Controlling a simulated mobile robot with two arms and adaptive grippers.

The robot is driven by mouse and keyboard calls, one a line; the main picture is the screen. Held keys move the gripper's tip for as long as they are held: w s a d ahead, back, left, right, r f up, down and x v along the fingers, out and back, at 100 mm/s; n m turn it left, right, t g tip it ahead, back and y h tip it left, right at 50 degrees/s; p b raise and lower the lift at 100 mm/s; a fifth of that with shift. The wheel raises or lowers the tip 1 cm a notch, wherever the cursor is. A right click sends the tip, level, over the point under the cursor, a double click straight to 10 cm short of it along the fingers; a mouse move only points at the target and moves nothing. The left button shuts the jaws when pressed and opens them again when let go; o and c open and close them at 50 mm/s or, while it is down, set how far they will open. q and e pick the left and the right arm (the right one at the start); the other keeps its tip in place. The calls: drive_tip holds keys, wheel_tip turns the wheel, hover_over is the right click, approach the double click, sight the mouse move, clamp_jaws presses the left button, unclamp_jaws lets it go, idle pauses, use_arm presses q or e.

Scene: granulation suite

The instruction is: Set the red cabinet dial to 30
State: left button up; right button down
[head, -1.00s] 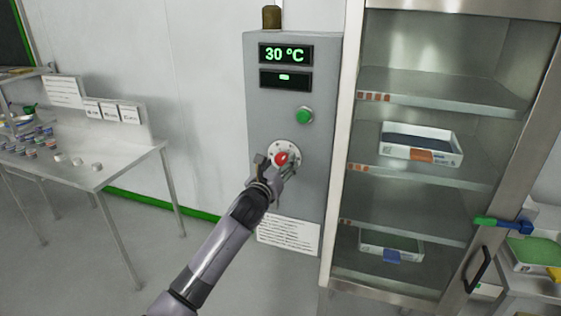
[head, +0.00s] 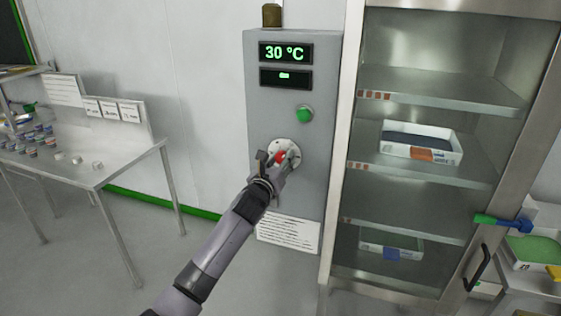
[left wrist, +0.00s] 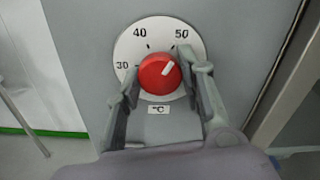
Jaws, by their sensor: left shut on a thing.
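The red dial (head: 280,155) sits on a round white scale plate on the front of the grey cabinet (head: 262,115). The upper display (head: 285,53) reads 30 °C. In the left wrist view the red dial (left wrist: 158,75) shows a white mark pointing to the upper right, toward the 50 side of the scale. The numbers 30, 40 and 50 are visible; the lower scale is partly hidden. My left gripper (left wrist: 160,78) is shut on the dial, one finger on each side. It also shows in the head view (head: 276,163). My right gripper is not in view.
A green button (head: 304,113) is above the dial. A paper label (head: 288,234) is below it. A glass-fronted cabinet (head: 350,150) with trays stands close on the right. A steel table (head: 115,163) with small jars stands at the left.

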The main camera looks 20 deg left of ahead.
use_arm(q)
drive_tip(key=c, duration=0.3)
drive_tip(key=shift+n, duration=0.4)
drive_tip(key=n+p, duration=0.1)
drive_tip(key=n, duration=0.2)
drive_tip(key=shift+n, duration=0.4)
drive_tip(key=n, duration=0.3)
drive_tip(key=shift+n, duration=0.3)
drive_tip(key=n, duration=0.3)
drive_tip(key=shift+n+p, duration=0.3)
drive_tip(key=n, duration=1.2)
drive_tip(key=shift+p, duration=0.35)
